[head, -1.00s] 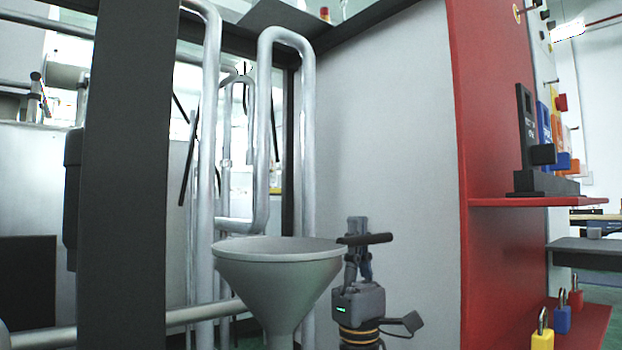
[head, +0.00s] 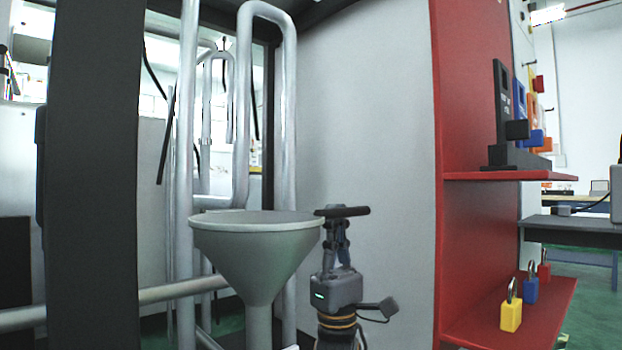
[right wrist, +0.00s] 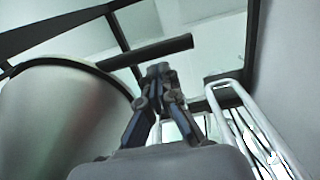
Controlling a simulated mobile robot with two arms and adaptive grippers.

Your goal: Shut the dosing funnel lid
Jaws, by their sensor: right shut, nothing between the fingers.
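The grey dosing funnel (head: 257,262) stands at the centre of the head view. Its flat round lid (head: 255,217) lies across the top and looks level with the rim; I cannot tell if a thin gap remains. A dark bar handle (head: 342,211) juts out from the lid's right side. My right gripper (head: 336,212) points up at the handle, fingers together and empty. The handle partly hides its fingertips. In the right wrist view the fingertips (right wrist: 158,70) are just below the handle (right wrist: 150,52), contact unclear, with the funnel (right wrist: 65,125) at left. My left gripper is not in view.
Bent metal pipes (head: 244,110) rise behind the funnel. A dark upright post (head: 95,180) stands left. A grey panel (head: 370,120) is behind my right gripper. A red cabinet (head: 478,240) on the right bears padlocks (head: 511,312) and lockout tags.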

